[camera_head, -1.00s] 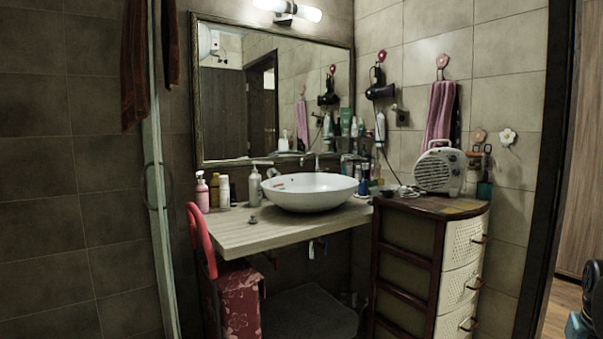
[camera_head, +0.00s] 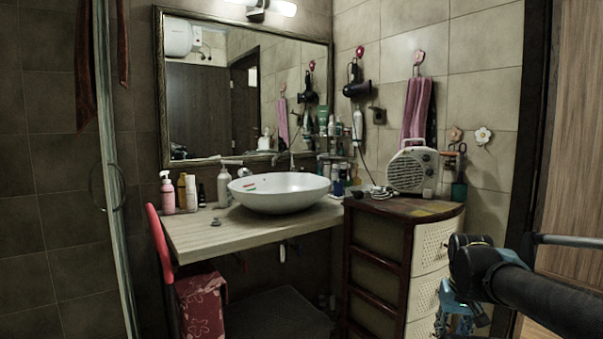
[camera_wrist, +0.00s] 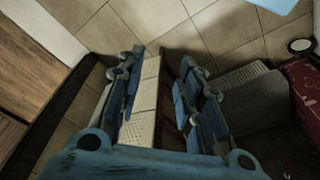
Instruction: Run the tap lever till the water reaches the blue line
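A white oval basin (camera_head: 280,195) sits on a light wooden counter (camera_head: 235,232) below the mirror in the head view. A small tap (camera_head: 291,160) shows dimly behind its back rim; I cannot make out its lever clearly. The inside of the basin is mostly hidden by its rim, and I see neither a water level nor a blue line. My gripper (camera_head: 453,312) hangs at the lower right, in front of the cream drawer unit and well away from the tap. In the wrist view my gripper (camera_wrist: 160,68) points at the floor and drawers, its blue fingers apart and empty.
A drawer unit (camera_head: 378,265) with a fan heater (camera_head: 412,170) on top stands right of the basin. Bottles (camera_head: 168,192) line the counter's left end. A red chair (camera_head: 160,243) stands at the left front. A doorway edge (camera_head: 530,150) is at the right.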

